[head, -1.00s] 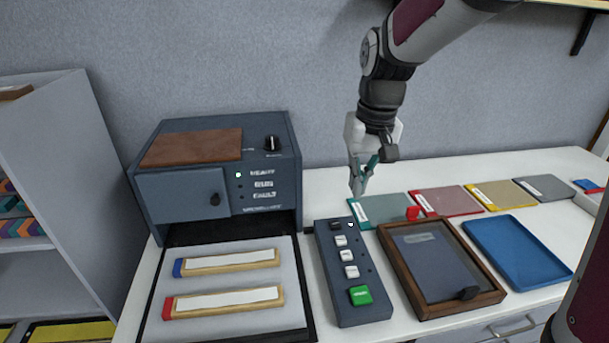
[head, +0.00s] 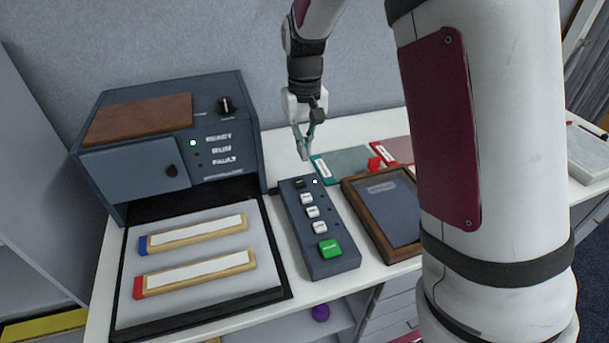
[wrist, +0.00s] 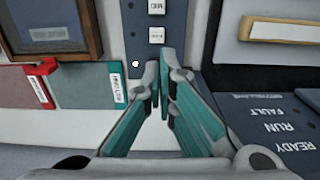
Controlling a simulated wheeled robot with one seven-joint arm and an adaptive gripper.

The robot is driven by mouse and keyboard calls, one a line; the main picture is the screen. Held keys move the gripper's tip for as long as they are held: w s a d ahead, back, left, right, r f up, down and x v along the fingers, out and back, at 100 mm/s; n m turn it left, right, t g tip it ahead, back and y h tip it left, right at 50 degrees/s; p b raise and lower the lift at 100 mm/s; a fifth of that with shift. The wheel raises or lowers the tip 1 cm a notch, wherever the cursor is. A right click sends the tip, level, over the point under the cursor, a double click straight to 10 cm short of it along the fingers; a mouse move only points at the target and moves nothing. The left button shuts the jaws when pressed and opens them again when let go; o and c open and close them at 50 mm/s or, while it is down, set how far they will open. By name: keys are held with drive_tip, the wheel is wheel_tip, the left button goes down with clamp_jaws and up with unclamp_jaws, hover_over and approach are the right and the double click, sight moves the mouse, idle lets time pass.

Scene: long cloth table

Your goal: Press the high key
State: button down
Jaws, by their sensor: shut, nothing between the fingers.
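The dark control panel (head: 325,262) lies on the white table. From its far end run a black key (head: 299,183), three white keys, the nearest being (head: 320,227), and a green key (head: 329,249). A small white light glows beside the black key. The white keys' labels are too small to read in the head view. My gripper (head: 305,157) is shut and empty, pointing down above the panel's far end, apart from it. In the wrist view my fingertips (wrist: 158,72) hide the black key, and a white key (wrist: 156,35) shows just beyond them.
A dark blue machine (head: 210,178) with a lit green light and a tray (head: 128,308) holding two wooden-edged strips stands left of the panel. A wooden-framed box (head: 350,192) is close on the right. Coloured cards, including a green one (head: 345,160), lie behind it.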

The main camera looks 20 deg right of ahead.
sight(305, 198)
wheel_tip(305, 198, down, 14)
drive_tip(key=shift+r+p, duration=0.2)
drive_tip(key=shift+p, duration=0.65)
drive_tip(key=shift+s+f+b, duration=0.15)
drive_tip(key=shift+f+b, duration=0.25)
drive_tip(key=shift+f, duration=0.65)
wheel_tip(305, 198, up, 14)
drive_tip(key=shift+w+r+p, duration=0.2)
drive_tip(key=shift+r+p, duration=0.05)
drive_tip(key=shift+p, duration=0.05)
